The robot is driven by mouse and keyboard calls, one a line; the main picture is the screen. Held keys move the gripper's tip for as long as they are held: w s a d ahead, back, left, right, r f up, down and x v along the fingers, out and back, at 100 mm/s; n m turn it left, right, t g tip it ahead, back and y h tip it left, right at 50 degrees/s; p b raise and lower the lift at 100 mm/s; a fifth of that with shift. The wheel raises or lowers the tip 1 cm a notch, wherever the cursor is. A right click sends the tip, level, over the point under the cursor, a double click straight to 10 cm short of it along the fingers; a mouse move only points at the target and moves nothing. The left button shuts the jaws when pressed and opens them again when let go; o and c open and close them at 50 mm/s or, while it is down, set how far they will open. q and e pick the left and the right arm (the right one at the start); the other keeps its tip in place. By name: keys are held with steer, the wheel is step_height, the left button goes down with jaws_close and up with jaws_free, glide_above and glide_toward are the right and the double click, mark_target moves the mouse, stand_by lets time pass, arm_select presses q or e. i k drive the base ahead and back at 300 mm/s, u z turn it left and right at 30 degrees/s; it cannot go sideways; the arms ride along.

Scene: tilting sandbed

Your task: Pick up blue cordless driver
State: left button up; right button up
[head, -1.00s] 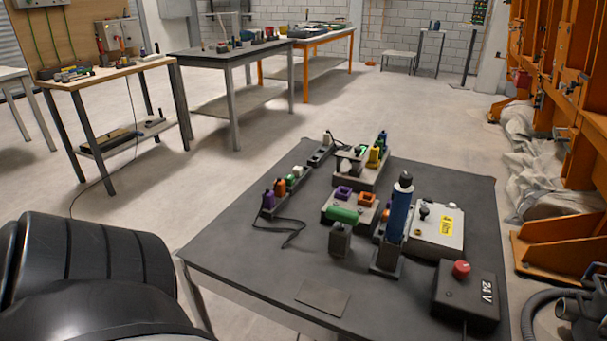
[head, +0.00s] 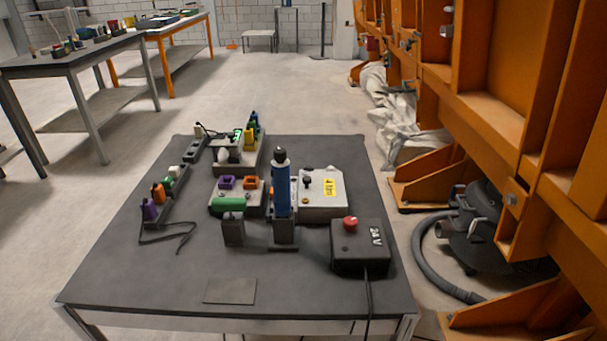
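The blue cordless driver (head: 283,190) stands upright in a dark holder (head: 284,238) on the dark grey table (head: 120,275), right of the middle. It has a blue body and a black top end. A small dark grey block-like object (head: 233,230) stands just left of the holder. A grey box with a yellow label (head: 322,207) is behind and right of the driver. Neither of my grippers shows in the head view.
A black 24V box with a red button (head: 358,247) is right of the driver, its cable running off the front edge. A power strip (head: 165,195) lies at left. The table's front is clear except for a flat plate (head: 230,290). An orange steel frame (head: 545,120) stands at right.

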mark_target(279, 173)
steer(key=u, duration=0.15)
steer(key=k, duration=0.95)
steer(key=z, duration=1.05)
steer(key=i, duration=1)
steer(key=u, duration=0.45)
